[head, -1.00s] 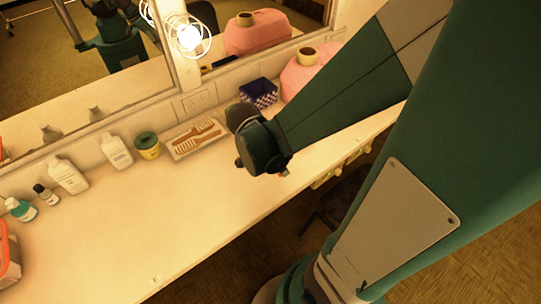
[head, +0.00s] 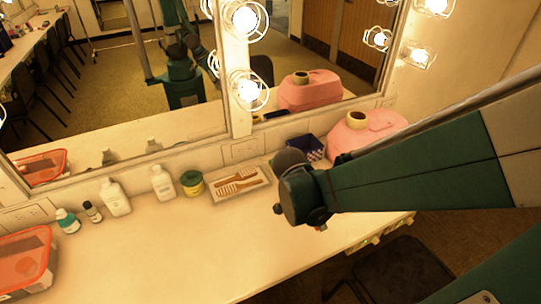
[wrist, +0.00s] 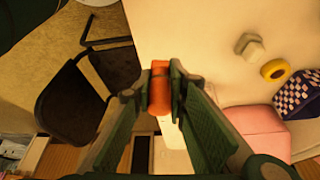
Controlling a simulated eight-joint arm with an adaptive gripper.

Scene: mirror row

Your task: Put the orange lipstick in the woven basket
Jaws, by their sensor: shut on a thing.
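The orange lipstick (wrist: 160,88) is held between the two fingers of my gripper (wrist: 160,93) in the wrist view. In the head view, my wrist hides most of my gripper (head: 318,227), and only a small reddish spot shows below it. A small blue-and-white checkered basket, which looks woven (head: 308,147), stands at the back of the counter by the mirror, behind and above my gripper in the picture. It also shows at the right edge of the wrist view (wrist: 298,95). My gripper is apart from the basket, near the counter's front edge.
A pink rounded case (head: 350,136) with a yellow ring on top stands right of the basket. A tray with combs (head: 240,184), a green-yellow jar (head: 192,183) and several bottles line the back. An orange-red container (head: 25,262) sits at left. The counter's (head: 190,255) middle is clear.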

